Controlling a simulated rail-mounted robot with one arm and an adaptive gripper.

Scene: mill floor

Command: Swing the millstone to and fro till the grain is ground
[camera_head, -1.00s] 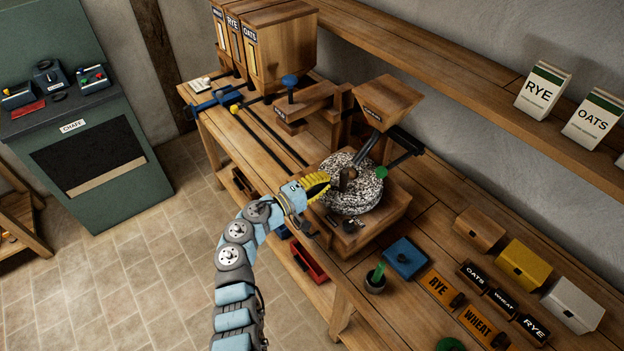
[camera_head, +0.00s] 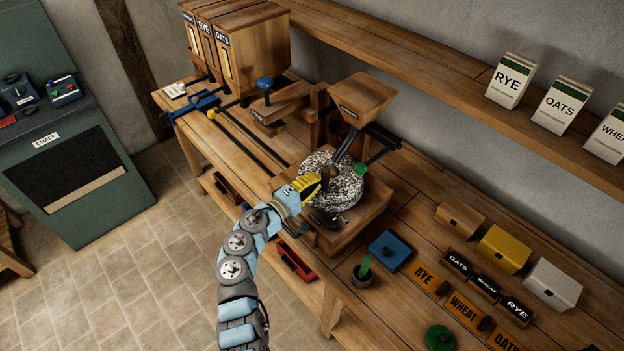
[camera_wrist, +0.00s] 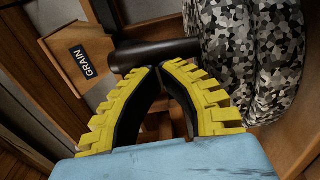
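The millstone (camera_head: 345,191), a round speckled grey stone, sits on a wooden block (camera_head: 350,230) on the bench. A brown handle (camera_head: 327,173) stands up from it. The speckled stone (camera_wrist: 262,50) fills the upper right of the wrist view, with the dark handle (camera_wrist: 155,53) running sideways from it. My gripper (camera_head: 317,182) is at the handle's left side. In the wrist view my gripper's yellow fingers (camera_wrist: 160,68) curve together, tips almost meeting right at the handle. Nothing shows between them; whether they touch the handle is unclear. A wooden grain hopper (camera_head: 357,97) stands behind the stone.
A black bar with a green knob (camera_head: 361,169) is close behind the stone. A blue box (camera_head: 389,250) and a small pot (camera_head: 363,275) stand to its front right. Labelled bins (camera_head: 255,60) stand at the bench's far end. Open floor lies left.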

